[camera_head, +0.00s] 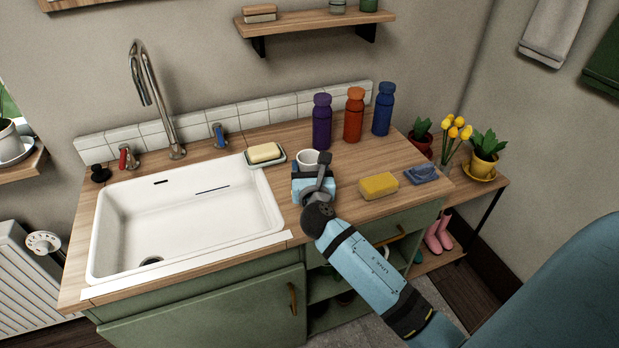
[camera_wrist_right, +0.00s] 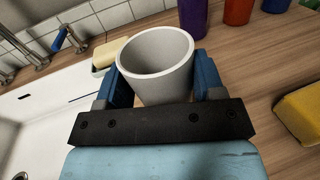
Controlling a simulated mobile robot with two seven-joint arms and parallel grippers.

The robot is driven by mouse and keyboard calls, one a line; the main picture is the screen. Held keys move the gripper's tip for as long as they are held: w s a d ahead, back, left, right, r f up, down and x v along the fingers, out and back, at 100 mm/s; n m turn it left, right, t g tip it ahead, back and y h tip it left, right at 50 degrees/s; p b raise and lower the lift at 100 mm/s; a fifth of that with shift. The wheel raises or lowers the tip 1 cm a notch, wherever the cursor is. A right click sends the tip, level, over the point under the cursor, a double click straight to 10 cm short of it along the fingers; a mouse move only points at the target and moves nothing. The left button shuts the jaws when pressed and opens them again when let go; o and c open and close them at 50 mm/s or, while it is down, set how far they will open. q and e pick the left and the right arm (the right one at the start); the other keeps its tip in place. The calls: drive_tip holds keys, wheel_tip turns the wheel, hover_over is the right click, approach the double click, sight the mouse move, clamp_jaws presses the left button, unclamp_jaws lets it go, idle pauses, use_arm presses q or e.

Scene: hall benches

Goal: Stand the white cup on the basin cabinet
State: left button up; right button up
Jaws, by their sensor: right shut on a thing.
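The white cup (camera_head: 308,158) is upright over the wooden top of the basin cabinet (camera_head: 350,209), just right of the sink. My right gripper (camera_head: 310,170) is shut on it from the front. In the right wrist view the cup (camera_wrist_right: 157,58) sits between the two blue fingers of the right gripper (camera_wrist_right: 158,88), its open mouth facing up and empty. Its base is hidden behind the gripper, so I cannot tell whether it touches the wood. My left gripper is not in view.
A white sink (camera_head: 190,215) lies left of the cup. Soap on a dish (camera_head: 266,155) is close behind left. Purple (camera_head: 321,122), orange (camera_head: 354,115) and blue (camera_head: 383,109) bottles stand behind. A yellow sponge (camera_head: 379,186) and blue cloth (camera_head: 421,174) lie right, with bare wood between.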

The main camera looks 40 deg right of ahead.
wheel_tip(320, 180, down, 2)
drive_tip(key=shift+f, duration=0.2)
drive_tip(key=shift+r, duration=0.1)
drive_tip(key=shift+f, duration=0.2)
drive_tip(key=o, duration=1)
drive_tip(key=shift+r, duration=0.1)
